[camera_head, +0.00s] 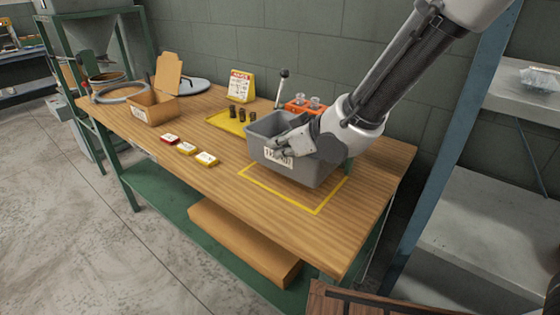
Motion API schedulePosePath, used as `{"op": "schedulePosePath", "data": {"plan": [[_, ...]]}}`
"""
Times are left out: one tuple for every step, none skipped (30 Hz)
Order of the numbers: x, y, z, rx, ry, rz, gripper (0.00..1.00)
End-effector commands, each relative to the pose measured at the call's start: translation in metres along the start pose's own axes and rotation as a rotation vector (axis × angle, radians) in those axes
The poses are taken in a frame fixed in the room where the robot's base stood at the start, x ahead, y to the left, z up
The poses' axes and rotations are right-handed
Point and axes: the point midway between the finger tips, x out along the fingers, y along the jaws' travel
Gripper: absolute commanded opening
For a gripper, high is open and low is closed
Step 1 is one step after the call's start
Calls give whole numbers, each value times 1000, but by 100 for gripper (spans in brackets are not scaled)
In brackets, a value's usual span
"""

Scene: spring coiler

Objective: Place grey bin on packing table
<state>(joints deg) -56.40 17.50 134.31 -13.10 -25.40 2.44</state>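The grey bin (318,174) is an open-topped box with a white label on its front. It is upright over the yellow outlined square (318,211) on the wooden packing table (215,177). I cannot tell whether its base touches the tabletop or is slightly above it. My gripper (288,143) reaches in from the right and is at the bin's front rim, overlapping the wall just above the label. Its fingertips are small and partly hidden, so I cannot tell whether they are closed on the rim. My wrist covers the bin's right side.
Left of the bin lie several small red and yellow boxes (187,148). Behind are a yellow mat (226,122) with dark cylinders, a sign (241,87) and an orange holder (299,105). A cardboard box (151,108) stands at far left. Grey shelving (492,220) stands at right.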

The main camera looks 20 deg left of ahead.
Motion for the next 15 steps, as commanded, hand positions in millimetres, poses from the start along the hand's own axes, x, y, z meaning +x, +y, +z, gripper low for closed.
{"op": "schedulePosePath", "data": {"plan": [[2,0,2,0,0,0,0],[4,0,5,0,0,0,0],[6,-1,9,-1,-2,0,0],[9,-1,12,-1,-1,0,0],[12,-2,17,0,-3,0,0],[16,-2,22,0,-2,0,0],[19,-2,26,0,-2,-1,0],[22,-3,29,0,-2,-1,0],[24,-3,31,-1,0,0,0],[25,-3,33,-1,1,0,0],[26,-3,34,-1,1,0,0],[26,-3,34,-1,1,0,0],[26,-3,34,-1,2,0,0],[26,-3,34,-1,2,1,0],[26,-3,34,-1,2,1,0]]}}
